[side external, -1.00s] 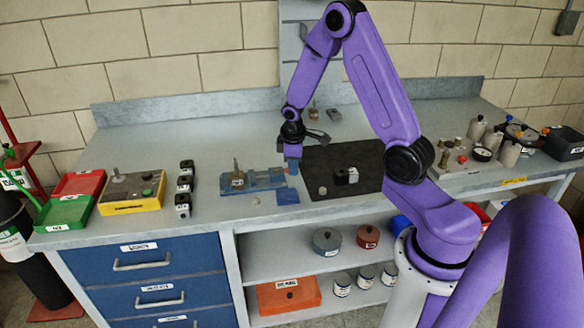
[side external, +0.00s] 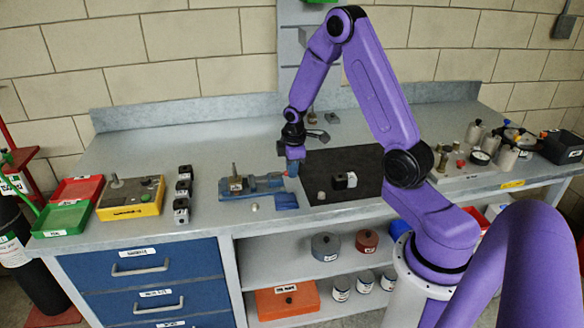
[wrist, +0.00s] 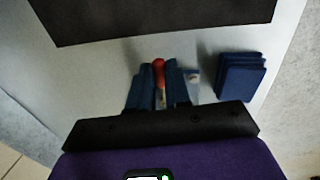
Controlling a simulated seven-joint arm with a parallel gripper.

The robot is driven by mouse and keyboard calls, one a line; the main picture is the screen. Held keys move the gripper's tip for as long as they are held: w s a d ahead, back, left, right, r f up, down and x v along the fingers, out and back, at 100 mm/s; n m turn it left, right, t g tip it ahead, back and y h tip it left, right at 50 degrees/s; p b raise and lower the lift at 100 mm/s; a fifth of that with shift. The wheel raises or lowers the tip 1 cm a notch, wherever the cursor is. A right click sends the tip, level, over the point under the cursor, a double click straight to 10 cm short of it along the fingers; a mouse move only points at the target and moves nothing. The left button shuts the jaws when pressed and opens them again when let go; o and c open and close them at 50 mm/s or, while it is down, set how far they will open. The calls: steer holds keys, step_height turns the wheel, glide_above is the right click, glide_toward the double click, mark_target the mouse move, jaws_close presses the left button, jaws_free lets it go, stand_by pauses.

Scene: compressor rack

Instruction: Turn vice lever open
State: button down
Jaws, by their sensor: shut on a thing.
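The blue vice (side external: 240,187) lies on the bench left of the black mat, with a grey upright post on its left part. My gripper (side external: 292,170) points down at the vice's right end. In the wrist view, the blue fingers of my gripper (wrist: 158,84) stand on both sides of the red-tipped vice lever (wrist: 158,66) and are shut on it. Most of the lever and vice is hidden by the fingers and the gripper body.
Stacked blue plates (side external: 286,201) lie close to the vice and gripper; they also show in the wrist view (wrist: 240,76). The black mat (side external: 366,180) holds a small block (side external: 343,181). A yellow box (side external: 130,198) and several dark blocks stand to the left.

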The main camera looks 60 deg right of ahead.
steer(key=c, duration=1.1)
jaws_free()
steer(key=r, duration=0.5)
steer(key=s+a+r, duration=0.1)
steer(key=r, duration=0.5)
steer(key=s+a+r, duration=0.1)
steer(key=r, duration=0.5)
steer(key=shift+s+a+r, duration=0.1)
steer(key=shift+s+a, duration=0.1)
